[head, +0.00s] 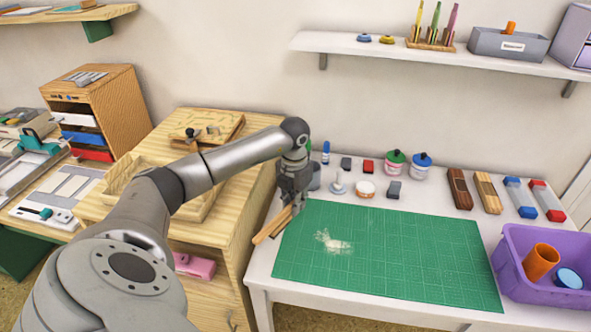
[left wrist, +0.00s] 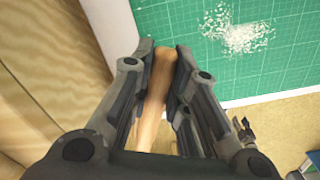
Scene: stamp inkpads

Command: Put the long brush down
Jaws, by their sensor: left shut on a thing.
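The long brush (head: 270,228) has a light wooden handle. It slants at the left edge of the green cutting mat (head: 400,246), its handle reaching down and left over the table's left edge. My left gripper (head: 293,202) is shut on it; in the left wrist view the wood (left wrist: 155,100) lies between the two fingers (left wrist: 165,55). The bristles are not clearly seen. I cannot tell whether the brush touches the mat. A small dark jointed shape beyond the table edge in the left wrist view may be my right gripper (left wrist: 243,130); its fingers are unclear.
Pale crumbs (head: 333,242) lie on the mat, which is otherwise clear. Several stamps, inkpads and jars (head: 396,163) line the back of the white table. A purple bin (head: 520,285) stands at the right. A wooden cabinet (head: 225,245) is close at the left.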

